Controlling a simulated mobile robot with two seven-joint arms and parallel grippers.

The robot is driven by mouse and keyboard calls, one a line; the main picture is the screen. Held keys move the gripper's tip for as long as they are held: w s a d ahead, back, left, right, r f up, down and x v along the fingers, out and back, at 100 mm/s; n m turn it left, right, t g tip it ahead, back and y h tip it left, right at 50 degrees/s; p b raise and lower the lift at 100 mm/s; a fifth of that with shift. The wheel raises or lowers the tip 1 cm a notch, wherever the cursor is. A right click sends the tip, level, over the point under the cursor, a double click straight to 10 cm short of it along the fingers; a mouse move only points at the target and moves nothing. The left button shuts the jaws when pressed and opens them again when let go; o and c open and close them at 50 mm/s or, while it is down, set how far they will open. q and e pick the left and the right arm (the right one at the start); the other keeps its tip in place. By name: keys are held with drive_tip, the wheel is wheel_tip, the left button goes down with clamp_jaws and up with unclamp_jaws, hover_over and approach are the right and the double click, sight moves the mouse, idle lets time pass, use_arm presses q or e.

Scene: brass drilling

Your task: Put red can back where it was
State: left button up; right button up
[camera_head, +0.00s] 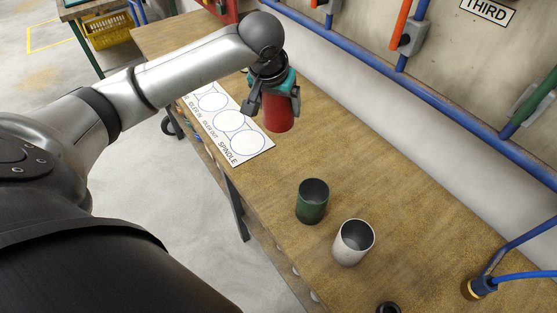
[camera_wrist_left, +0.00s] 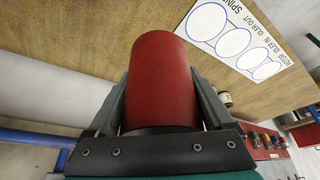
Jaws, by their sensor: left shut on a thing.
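My left gripper (camera_head: 272,99) is shut on the red can (camera_head: 279,115) and holds it above the wooden bench, near the white sheet (camera_head: 252,139) with printed circles. The red can (camera_wrist_left: 163,80) also shows between the two fingers of the left gripper (camera_wrist_left: 160,115) in the left wrist view. The sheet (camera_wrist_left: 262,49) appears there to the right of the can. A green can (camera_head: 312,201) and a white can (camera_head: 353,242) stand upright and open-topped on the bench, below and right of the held can. My right gripper is not in view.
The wooden bench (camera_head: 400,200) is clear right of the cans. Blue pipes (camera_head: 330,35) run along the wall behind it. A dark round object (camera_head: 388,308) lies at the front edge of the picture. A blue pipe with a brass fitting (camera_head: 478,287) stands at the right.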

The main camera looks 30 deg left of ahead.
use_arm(q)
wheel_tip(320, 180, down, 14)
drive_tip(key=shift+f+b, duration=0.25)
drive_tip(key=shift+b, duration=0.9)
wheel_tip(320, 180, down, 4)
drive_tip(key=shift+f+b, duration=0.1)
drive_tip(key=shift+b, duration=0.35)
drive_tip(key=shift+f, duration=0.2)
drive_tip(key=o, duration=1.5)
drive_tip(key=shift+r, duration=0.1)
drive_tip(key=p+v, duration=0.3)
drive_tip(key=v, duration=0.9)
drive_tip(key=shift+a, duration=0.1)
